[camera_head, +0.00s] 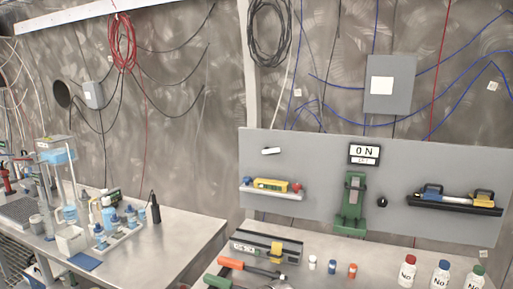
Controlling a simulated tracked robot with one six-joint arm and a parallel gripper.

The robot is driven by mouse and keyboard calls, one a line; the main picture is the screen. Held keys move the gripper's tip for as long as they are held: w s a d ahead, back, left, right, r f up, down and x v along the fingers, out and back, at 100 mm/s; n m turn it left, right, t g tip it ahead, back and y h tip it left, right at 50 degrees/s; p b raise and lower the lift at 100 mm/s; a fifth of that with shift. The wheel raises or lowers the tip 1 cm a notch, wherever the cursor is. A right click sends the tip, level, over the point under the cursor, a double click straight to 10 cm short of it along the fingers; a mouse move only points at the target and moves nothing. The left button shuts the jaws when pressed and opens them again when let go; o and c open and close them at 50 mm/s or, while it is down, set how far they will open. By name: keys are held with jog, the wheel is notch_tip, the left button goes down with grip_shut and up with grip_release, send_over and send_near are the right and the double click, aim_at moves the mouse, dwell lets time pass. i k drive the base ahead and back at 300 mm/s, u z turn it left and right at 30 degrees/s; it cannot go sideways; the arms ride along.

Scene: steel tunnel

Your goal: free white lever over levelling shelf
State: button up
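The white lever (271,150) is a short, small bar on the upper left of the grey panel, lying nearly level with a slight tilt. Below it, apart from it, is a pale shelf (270,193) fixed to the panel. A yellow block-like item (271,184) with blue and red parts sits on this shelf. Nothing visible touches the lever, but it is too small to tell how it is held. My gripper is not in view.
The panel (325,210) also bears an "ON" sign (364,152), a green device (351,203), a black knob (382,202) and a dark shelf (455,205). Tools, including an orange-handled one (231,263), and bottles (407,270) crowd the bench below. Labware fills the left bench.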

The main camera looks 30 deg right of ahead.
aim_at(267, 150)
jog(key=z, duration=0.05)
jog(key=i, duration=0.95)
